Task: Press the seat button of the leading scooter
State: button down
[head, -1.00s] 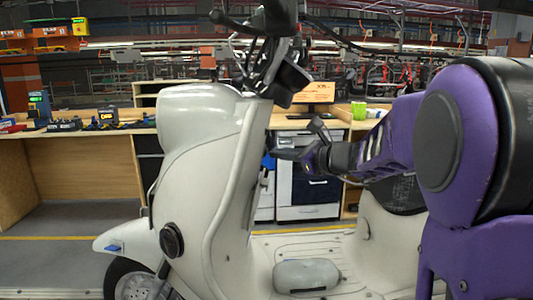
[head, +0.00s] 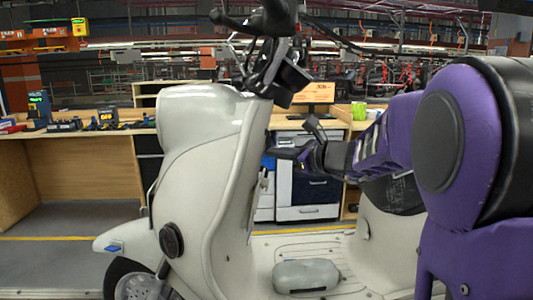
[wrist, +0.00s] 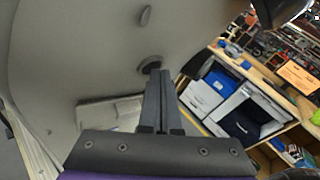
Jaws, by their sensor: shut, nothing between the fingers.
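The cream scooter (head: 195,185) fills the middle of the head view, its front to the left. In the wrist view its inner front panel (wrist: 75,55) is close in front of me. A round fitting with a dark ring (wrist: 149,62) sits on that panel, just beyond my fingertips and partly covered by them. I cannot tell whether they touch it. My gripper (head: 270,153) is shut and empty, pointing left at the back of the front shield; its fingers also show in the wrist view (wrist: 161,73). No button marking is readable.
A small hook (wrist: 145,15) sticks out of the panel above the fitting, and a pale recessed part (wrist: 108,115) lies below left. The handlebar (head: 275,60) hangs above my gripper. The dark seat (head: 395,193) is below my arm. A workbench (head: 80,140) stands behind.

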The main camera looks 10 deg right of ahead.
dwell(0.3)
jog(key=shift+s+d+f, duration=0.15)
jog(key=shift+d, duration=0.65)
jog(key=d, duration=0.3)
jog(key=s+d+f, duration=0.1)
jog(key=d, duration=0.1)
jog(key=shift+b, duration=0.35)
jog(key=shift+w, duration=0.1)
